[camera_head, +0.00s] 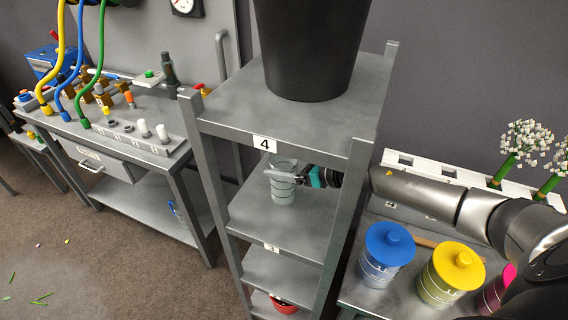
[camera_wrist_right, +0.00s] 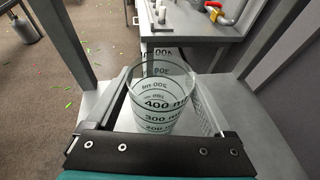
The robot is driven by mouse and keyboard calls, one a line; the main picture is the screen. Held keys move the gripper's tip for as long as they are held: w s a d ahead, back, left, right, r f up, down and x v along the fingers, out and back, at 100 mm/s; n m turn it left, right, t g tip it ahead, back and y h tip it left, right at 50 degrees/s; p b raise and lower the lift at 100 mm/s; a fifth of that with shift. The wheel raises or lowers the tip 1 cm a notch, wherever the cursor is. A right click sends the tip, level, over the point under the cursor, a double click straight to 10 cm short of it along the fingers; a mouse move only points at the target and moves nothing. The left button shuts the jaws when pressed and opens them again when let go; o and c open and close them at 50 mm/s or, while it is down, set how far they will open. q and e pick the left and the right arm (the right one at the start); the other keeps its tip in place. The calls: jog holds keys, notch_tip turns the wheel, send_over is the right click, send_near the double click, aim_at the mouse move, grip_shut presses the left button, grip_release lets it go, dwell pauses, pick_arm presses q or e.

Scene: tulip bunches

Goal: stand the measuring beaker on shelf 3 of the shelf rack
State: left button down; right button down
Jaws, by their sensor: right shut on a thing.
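The measuring beaker (camera_head: 284,188) is clear with dark markings. It is upright inside the shelf rack (camera_head: 216,185), over shelf 3 (camera_head: 268,226), whose front edge bears the label 3. I cannot tell whether its base touches the shelf. My right gripper (camera_head: 285,176) reaches in from the right, under the top shelf, and is shut on the beaker. In the right wrist view the beaker (camera_wrist_right: 160,112) stands between the two fingers, with its markings up to 400 ml readable. The left gripper is not in view.
A black pot (camera_head: 312,45) stands on the top shelf (camera_head: 235,105), labelled 4. A red bowl (camera_head: 284,305) sits low in the rack. Blue-lidded (camera_head: 388,250) and yellow-lidded (camera_head: 452,275) jars stand on the right table. A workbench (camera_head: 105,130) with hoses is at left. Shelf 3 is otherwise clear where visible.

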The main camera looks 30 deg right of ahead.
jog(key=shift+f, duration=0.2)
grip_release()
jog(key=shift+r, duration=0.1)
jog(key=shift+r, duration=0.25)
jog(key=shift+s+d, duration=0.25)
jog(key=shift+s, duration=0.1)
jog(key=b+v, duration=0.1)
jog(key=v, duration=0.5)
jog(key=shift+s+r, duration=0.2)
jog(key=shift+s, duration=0.1)
jog(key=shift+d, duration=0.1)
